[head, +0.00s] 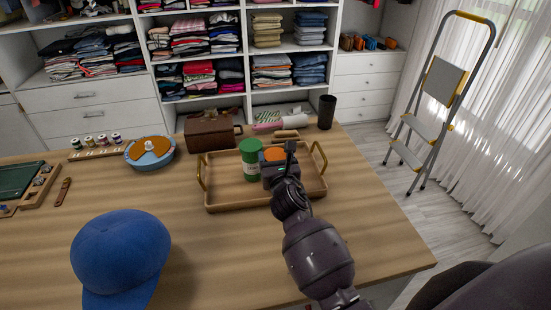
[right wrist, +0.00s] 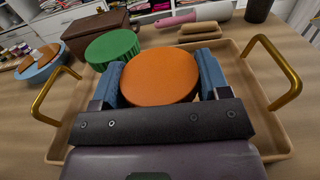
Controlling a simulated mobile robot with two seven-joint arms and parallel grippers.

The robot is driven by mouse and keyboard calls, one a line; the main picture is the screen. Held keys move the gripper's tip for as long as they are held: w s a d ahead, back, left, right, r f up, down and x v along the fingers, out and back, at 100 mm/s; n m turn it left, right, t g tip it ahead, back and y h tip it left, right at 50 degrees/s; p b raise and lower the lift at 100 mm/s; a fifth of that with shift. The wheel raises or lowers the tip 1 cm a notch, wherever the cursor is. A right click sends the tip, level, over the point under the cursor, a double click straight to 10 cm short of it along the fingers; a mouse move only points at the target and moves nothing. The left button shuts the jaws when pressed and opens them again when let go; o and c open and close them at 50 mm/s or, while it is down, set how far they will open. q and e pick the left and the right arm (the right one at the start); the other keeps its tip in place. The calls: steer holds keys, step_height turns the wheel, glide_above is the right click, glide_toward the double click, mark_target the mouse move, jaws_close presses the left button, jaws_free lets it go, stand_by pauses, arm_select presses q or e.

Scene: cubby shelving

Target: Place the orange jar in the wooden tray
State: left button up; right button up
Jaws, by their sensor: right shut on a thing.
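The wooden tray (head: 225,203) with brass handles lies on the table in the head view; its rim also shows in the right wrist view (right wrist: 275,150). The orange jar (head: 275,154) is over the tray, mostly hidden behind my right gripper (head: 275,170). In the right wrist view the jar's orange lid (right wrist: 160,76) sits between the two blue finger pads, and the gripper is shut on it. I cannot tell whether the jar's base touches the tray floor. A green jar (head: 251,162) stands upright in the tray, left of the orange jar. My left gripper is not in view.
Behind the tray are a brown wooden box (head: 209,133), a pink and white roll (head: 292,121) and a dark cup (head: 326,112). A blue round dish (head: 150,153) is to the left. A blue cap (head: 120,250) is front left. The table's front middle is clear.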

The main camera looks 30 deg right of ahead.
steer(key=shift+f, duration=0.1)
steer(key=o, duration=1.2)
steer(key=shift+r, duration=0.2)
steer(key=v, duration=1.2)
